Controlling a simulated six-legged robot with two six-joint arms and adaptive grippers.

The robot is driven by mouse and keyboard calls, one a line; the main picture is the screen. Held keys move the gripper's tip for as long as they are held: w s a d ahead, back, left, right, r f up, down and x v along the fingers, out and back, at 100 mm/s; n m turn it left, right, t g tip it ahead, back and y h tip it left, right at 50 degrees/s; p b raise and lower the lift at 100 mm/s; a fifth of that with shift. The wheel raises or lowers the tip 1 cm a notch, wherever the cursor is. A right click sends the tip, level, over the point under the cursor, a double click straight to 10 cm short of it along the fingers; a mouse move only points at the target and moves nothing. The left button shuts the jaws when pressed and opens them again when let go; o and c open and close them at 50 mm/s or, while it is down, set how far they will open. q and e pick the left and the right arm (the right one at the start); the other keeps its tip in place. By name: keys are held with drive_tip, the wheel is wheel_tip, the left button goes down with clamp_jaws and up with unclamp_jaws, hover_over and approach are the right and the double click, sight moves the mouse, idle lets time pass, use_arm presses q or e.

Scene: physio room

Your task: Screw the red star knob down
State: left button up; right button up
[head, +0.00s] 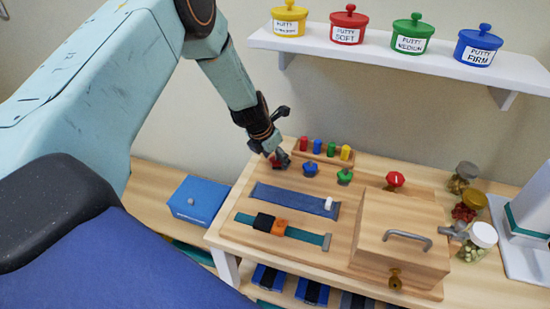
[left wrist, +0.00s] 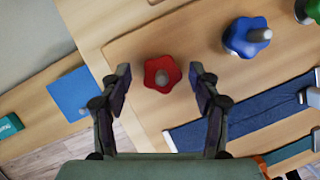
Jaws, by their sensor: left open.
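In the head view the red star knob (head: 284,161) is partly hidden by my left gripper (head: 273,152). My left gripper (left wrist: 161,78) is open, with one finger on each side of the knob and gaps showing on both sides. I cannot tell how high the fingertips are above the board. My right gripper is in neither view.
A blue star knob (head: 310,169) and a green one (head: 344,177) stand to the right. Behind them is a rack of coloured pegs (head: 322,153). A wooden box (head: 395,262) with a handle stands at right. A blue box (head: 197,201) lies left of the board.

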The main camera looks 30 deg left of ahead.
use_arm(q)
drive_tip(key=shift+s+r, duration=0.1)
drive_tip(key=shift+d, duration=0.15)
drive_tip(key=c, duration=1.2)
drive_tip(key=shift+o, duration=0.2)
